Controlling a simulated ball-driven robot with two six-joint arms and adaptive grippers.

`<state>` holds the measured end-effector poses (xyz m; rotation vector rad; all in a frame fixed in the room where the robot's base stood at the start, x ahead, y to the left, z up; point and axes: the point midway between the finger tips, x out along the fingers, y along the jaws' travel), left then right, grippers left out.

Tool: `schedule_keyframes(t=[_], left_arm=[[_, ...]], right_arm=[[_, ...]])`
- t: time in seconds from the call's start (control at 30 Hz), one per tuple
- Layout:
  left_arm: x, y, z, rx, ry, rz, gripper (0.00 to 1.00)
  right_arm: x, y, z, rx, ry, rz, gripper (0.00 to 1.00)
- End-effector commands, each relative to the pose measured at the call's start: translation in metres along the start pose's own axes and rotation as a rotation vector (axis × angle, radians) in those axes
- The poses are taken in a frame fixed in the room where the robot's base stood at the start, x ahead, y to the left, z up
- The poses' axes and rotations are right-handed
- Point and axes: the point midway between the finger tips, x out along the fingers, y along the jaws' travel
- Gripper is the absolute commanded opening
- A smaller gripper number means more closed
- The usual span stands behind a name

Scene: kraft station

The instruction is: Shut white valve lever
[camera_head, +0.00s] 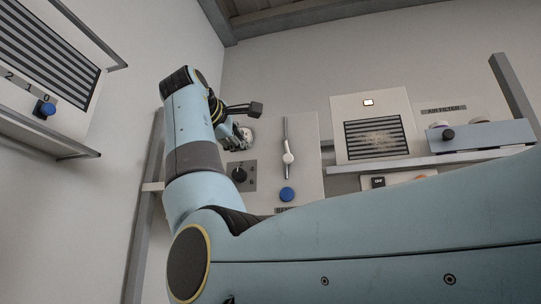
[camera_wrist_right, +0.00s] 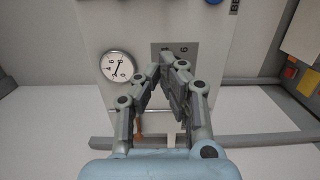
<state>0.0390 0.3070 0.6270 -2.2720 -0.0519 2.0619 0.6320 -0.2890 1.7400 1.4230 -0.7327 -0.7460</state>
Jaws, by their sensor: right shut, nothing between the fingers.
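The white valve lever (camera_head: 288,158) is on the pale panel in the middle of the head view. Its round white hub has a thin rod standing nearly upright above it. My right gripper (camera_head: 246,124) is to the left of the lever, in front of the panel's upper left part, and apart from the lever. In the right wrist view the gripper (camera_wrist_right: 166,67) is shut and empty, its fingertips over the dark dial plate. I cannot make out the lever clearly in that view. My left gripper is out of view.
The panel (camera_head: 308,189) also bears a black dial (camera_head: 239,175), a blue knob (camera_head: 287,194) and a round gauge (camera_wrist_right: 117,66). A vented box (camera_head: 376,137) stands on a shelf to the right. Another blue knob (camera_head: 46,109) is on the left wall panel.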

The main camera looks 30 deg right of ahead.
Motion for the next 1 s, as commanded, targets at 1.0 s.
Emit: schedule_keyframes(t=[1.0], left_arm=[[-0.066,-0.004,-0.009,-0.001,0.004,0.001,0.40]], right_arm=[[0.109,0.001,0.032,0.002,0.001,0.001,0.00]])
